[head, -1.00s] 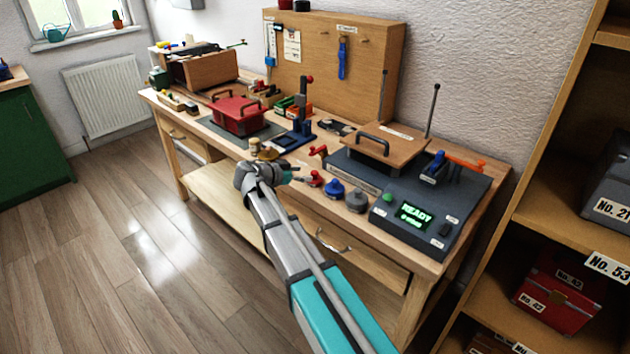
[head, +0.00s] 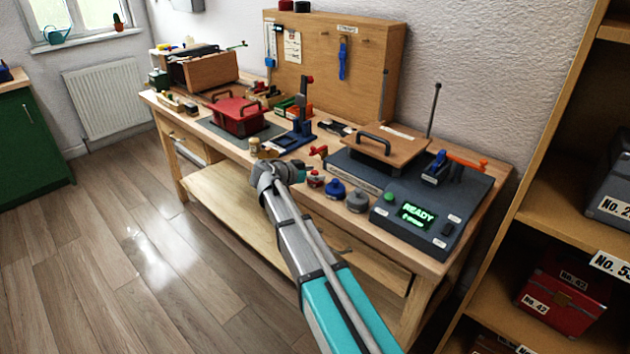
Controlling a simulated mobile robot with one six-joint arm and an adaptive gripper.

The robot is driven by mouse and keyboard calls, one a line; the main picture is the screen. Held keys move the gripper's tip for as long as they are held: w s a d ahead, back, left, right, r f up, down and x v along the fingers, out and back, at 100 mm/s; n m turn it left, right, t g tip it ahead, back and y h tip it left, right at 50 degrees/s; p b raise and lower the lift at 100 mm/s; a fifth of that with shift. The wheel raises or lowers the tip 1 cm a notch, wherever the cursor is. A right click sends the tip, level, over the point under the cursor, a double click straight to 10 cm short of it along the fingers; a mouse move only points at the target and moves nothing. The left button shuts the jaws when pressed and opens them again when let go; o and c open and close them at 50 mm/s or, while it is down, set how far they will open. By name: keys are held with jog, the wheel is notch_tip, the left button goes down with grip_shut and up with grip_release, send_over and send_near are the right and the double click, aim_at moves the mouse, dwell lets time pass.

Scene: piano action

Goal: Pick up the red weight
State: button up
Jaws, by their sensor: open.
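The red weight (head: 315,180) is a small knobbed piece near the front edge of the workbench (head: 432,258).
A dark scale with a green READY display (head: 417,213) stands right of the weights. A red clamp-like part (head: 319,151) lies behind them. A shelf (head: 545,205) rises at the right.

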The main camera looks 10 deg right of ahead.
grip_shut()
dwell(0.3)
jog(key=shift+r, duration=0.2)
notch_tip(320, 180, up, 3)
jog(key=p, duration=0.3)
jog(key=s+a+r+p, duration=0.3)
jog(key=s+r+p, duration=0.2)
jog(key=s, duration=0.1)
jog(key=s+a+r+p, duration=0.2)
jog(key=s+r+p, duration=0.2)
jog(key=s+p, duration=0.1)
jog(key=shift+s+a+r, duration=0.35)
jog(key=shift+s+a, duration=0.05)
jog(key=shift+s, duration=0.5)
